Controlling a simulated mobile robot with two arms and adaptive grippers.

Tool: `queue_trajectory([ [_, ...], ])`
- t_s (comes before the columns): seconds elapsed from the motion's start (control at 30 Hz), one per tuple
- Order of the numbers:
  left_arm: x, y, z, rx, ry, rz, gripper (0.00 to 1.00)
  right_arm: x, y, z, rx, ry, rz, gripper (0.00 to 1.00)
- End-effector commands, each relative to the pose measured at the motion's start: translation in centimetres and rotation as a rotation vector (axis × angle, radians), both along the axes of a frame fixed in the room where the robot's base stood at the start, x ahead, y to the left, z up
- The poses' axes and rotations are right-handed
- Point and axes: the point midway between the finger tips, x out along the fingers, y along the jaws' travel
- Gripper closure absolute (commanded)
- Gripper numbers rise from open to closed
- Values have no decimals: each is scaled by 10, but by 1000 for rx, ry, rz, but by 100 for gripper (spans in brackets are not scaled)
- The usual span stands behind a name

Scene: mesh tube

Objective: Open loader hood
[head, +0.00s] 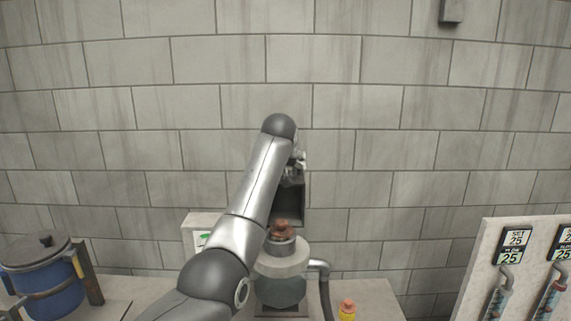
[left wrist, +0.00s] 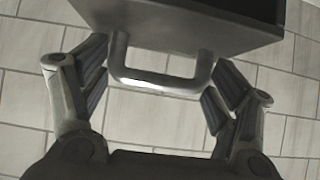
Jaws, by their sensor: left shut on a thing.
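The loader (head: 282,263) stands on the bench in the head view, a pale rounded collar over a glass body, partly behind my left arm. Above it is a dark grey box-like hood (head: 290,200), partly hidden by the arm. In the left wrist view the hood's grey panel (left wrist: 185,28) fills the top, with a grey U-shaped bar handle (left wrist: 165,86) below it. My left gripper (left wrist: 160,92) has its fingers on either side of this handle and is shut on it. It shows small at the hood's top in the head view (head: 298,160). My right gripper is not in view.
A blue lidded drum (head: 45,285) stands at the left. A panel with gauge labels (head: 515,245) stands at the right. A block wall is behind.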

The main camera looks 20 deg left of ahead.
Motion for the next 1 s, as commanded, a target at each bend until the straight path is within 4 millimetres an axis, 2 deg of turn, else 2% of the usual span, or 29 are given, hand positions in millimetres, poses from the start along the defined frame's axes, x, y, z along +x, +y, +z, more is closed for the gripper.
queue_trajectory([
  [0.03, 1, 1, 9, -5, -10, 1, 60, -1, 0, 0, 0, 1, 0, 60],
  [0.57, -1, 3, 8, -10, 11, -1, 61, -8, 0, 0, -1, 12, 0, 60],
  [0.6, -1, 3, 8, -10, 11, -1, 14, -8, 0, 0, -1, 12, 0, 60],
  [0.67, -1, 3, 8, -11, 12, -1, 7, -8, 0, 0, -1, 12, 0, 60],
  [1.0, -2, 3, 2, -10, 23, 0, 7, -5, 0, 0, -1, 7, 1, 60],
])
